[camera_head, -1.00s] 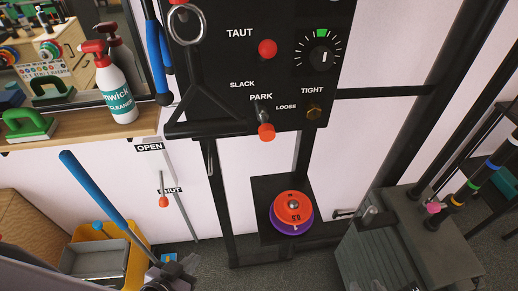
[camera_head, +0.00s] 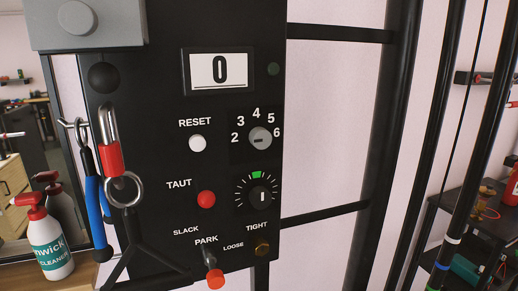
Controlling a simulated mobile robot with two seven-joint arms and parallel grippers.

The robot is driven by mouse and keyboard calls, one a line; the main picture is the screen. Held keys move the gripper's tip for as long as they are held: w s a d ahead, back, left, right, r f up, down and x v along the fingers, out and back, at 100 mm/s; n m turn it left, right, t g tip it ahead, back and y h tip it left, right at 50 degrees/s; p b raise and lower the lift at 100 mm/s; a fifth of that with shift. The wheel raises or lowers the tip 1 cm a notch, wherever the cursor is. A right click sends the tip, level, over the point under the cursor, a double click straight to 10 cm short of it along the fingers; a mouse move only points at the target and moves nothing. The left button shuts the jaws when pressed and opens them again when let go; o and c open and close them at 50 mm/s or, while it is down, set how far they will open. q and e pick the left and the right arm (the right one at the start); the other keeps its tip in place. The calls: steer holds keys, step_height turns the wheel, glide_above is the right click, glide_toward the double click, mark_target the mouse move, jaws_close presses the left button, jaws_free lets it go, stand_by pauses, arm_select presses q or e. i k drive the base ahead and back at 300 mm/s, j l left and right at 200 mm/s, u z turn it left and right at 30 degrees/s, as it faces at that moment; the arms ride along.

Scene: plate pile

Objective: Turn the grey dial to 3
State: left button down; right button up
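The grey dial (camera_head: 261,139) is a small round knob on the black panel (camera_head: 150,80), right of centre in the head view. The numbers 2, 3, 4, 5 and 6 run in an arc around it from left over the top to right. A short dark mark shows on the left part of its face, nearest the 2, but it is too small to read surely. Nothing touches the dial. Neither of my grippers is in view.
A red padlock (camera_head: 109,155) hangs at left. The space before the dial is clear.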

mark_target(259, 137)
steer(key=j+z, duration=0.55)
steer(key=k+z, duration=0.3)
steer(key=k+j+z, duration=0.1)
steer(key=z, duration=0.2)
